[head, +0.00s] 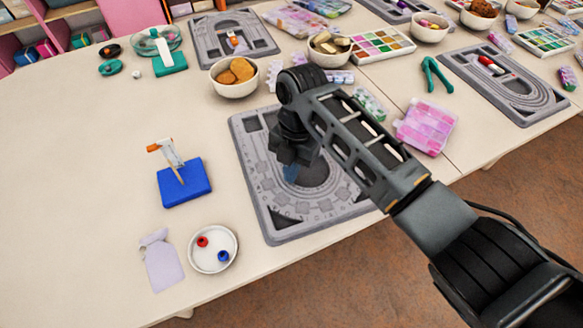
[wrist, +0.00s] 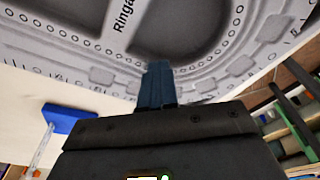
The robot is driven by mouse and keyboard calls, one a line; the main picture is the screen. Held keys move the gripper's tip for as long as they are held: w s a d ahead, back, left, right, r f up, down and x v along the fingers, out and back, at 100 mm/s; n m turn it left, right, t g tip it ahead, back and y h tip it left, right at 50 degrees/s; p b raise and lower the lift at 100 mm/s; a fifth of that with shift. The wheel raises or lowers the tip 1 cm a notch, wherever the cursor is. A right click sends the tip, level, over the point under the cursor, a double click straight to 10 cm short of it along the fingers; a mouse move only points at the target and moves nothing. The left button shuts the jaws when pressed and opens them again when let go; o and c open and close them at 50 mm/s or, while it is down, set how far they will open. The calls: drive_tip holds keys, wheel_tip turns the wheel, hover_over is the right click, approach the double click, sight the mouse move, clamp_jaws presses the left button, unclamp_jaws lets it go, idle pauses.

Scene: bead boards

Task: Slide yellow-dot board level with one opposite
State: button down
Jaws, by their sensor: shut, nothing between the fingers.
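A grey bead board (head: 262,190) lies on the near table, partly covered by my arm. It fills the top of the wrist view (wrist: 60,45), tilted, with a printed word "Ringa…" cut off. Another grey board (head: 205,45) lies at the far left, and a third (head: 485,75) lies on the right-hand table. No yellow dot can be made out on any board, so I cannot tell which one carries it. My gripper (head: 291,173) is over the near board, fingers pointing down. Its blue fingers are together and empty in the wrist view (wrist: 157,85). Whether they touch the board is unclear.
Left of the near board are a blue block (head: 184,184) with an upright holder, a white dish (head: 205,262) with red and blue beads, and a lilac pouch (head: 163,265). A bowl (head: 235,88) stands behind it, and a pink pack (head: 425,125) lies to the right.

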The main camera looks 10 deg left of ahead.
drive_tip(key=shift+s+f, duration=0.1)
drive_tip(key=shift+f, duration=0.2)
drive_tip(key=shift+d+f, duration=0.1)
drive_tip(key=shift+w+d+f+b, duration=0.1)
drive_tip(key=shift+w+d+b, duration=0.05)
drive_tip(key=shift+w+b, duration=0.25)
drive_tip(key=shift+w+d+f+b, duration=0.1)
drive_tip(key=shift+w+d+b, duration=0.2)
drive_tip(key=shift+w+b, duration=0.35)
drive_tip(key=shift+w, duration=0.1)
drive_tip(key=shift+r+p, duration=0.85)
drive_tip(key=shift+r, duration=0.05)
drive_tip(key=shift+a, duration=0.1)
drive_tip(key=shift+r, duration=0.1)
